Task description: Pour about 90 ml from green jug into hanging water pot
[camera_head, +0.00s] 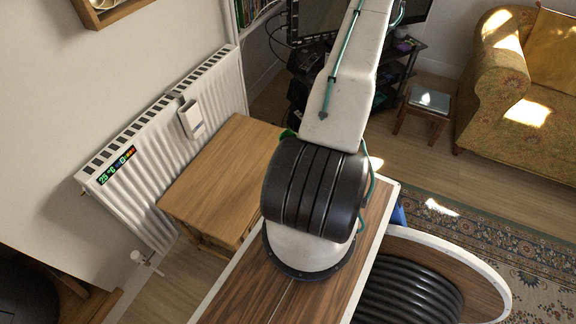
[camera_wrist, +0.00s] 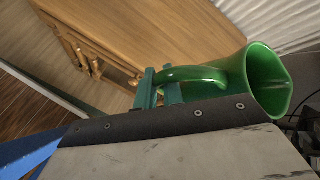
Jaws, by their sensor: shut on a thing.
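The green jug (camera_wrist: 236,72) fills the right side of the wrist view, its open mouth facing right in that tilted picture. My gripper (camera_wrist: 158,84) is shut on the jug's handle. In the head view my arm hides the gripper and nearly all of the jug; only a small green edge (camera_head: 288,134) shows beside the arm. I cannot see any water inside the jug. The hanging water pot (camera_head: 191,119) is a small white box on the front of the white radiator, left of my arm in the head view. The jug is apart from it.
The white radiator (camera_head: 150,165) runs along the left wall, with a small display on it. A stool (camera_head: 428,101) and sofa (camera_head: 492,95) stand at right.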

